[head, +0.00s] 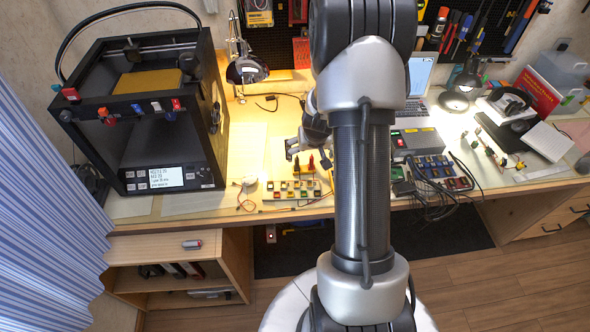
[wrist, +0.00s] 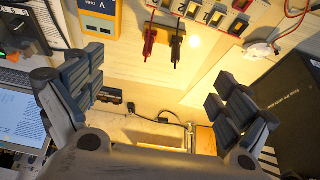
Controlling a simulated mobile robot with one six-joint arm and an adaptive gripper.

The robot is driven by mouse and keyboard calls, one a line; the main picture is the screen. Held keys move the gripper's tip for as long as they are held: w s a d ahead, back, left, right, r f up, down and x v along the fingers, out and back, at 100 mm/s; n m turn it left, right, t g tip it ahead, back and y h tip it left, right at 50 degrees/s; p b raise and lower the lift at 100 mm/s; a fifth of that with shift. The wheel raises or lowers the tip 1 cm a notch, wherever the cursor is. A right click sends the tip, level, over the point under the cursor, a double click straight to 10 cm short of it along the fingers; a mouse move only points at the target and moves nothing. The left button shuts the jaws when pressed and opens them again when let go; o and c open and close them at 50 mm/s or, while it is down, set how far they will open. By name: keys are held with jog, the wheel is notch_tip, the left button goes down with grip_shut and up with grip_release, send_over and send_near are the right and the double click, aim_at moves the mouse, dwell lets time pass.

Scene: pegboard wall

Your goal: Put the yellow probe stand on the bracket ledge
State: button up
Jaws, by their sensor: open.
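The yellow probe stand (wrist: 172,29) stands on the bench at the top middle of the wrist view, with a red and a black probe hanging from it. In the head view the stand (head: 304,173) is small, just in front of my gripper (head: 293,150). In the wrist view my gripper (wrist: 160,100) is open and empty. Its two fingers are wide apart, and the stand lies beyond them, not between them. A pale wooden ledge (head: 283,77) runs along the foot of the pegboard in the head view; I cannot tell for sure that it is the bracket ledge.
A black 3D printer (head: 150,110) fills the left of the bench. A desk lamp (head: 246,68) stands at the back. A tray of small switches (head: 290,192) lies by the front edge. A yellow meter (wrist: 99,14) is beside the stand. A laptop (head: 421,78) is right of my arm.

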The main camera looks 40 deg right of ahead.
jog(key=b, duration=0.4)
send_near(304, 167)
jog(key=shift+x, duration=3.8)
jog(key=shift+a, duration=0.1)
jog(key=shift+c, duration=0.2)
jog(key=c, duration=1.2)
jog(key=shift+c, duration=0.5)
jog(key=shift+r, duration=0.2)
